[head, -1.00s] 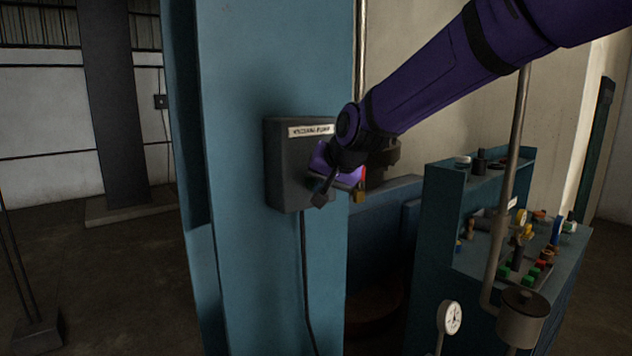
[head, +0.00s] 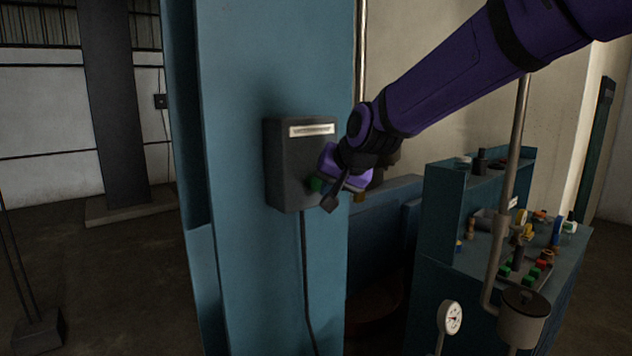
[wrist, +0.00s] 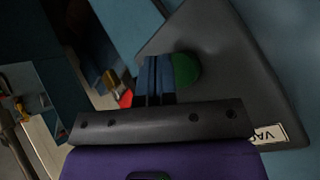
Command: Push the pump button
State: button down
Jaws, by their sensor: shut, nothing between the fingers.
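The grey pump box (head: 290,165) is fixed to the blue column, with a white label (head: 312,130) near its top. Its green button (head: 316,184) shows low on the front, beside my gripper (head: 326,184). In the wrist view the round green button (wrist: 186,70) is just right of my shut fingers (wrist: 155,62), which hide its left edge. The fingers hold nothing. I cannot tell whether the fingertips touch the button or the box face. The box also fills the upper right of the wrist view (wrist: 235,70).
The blue column (head: 235,120) stands behind the box, and a black cable (head: 305,260) hangs below it. To the right is a blue console (head: 440,220) with several coloured buttons, a vertical pipe (head: 515,140) and a dial gauge (head: 453,317).

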jog(key=shift+s+d, duration=0.6)
jog(key=shift+s, duration=0.3)
jog(key=shift+s+d, duration=0.6)
jog(key=shift+s, duration=0.25)
jog(key=shift+f, duration=0.1)
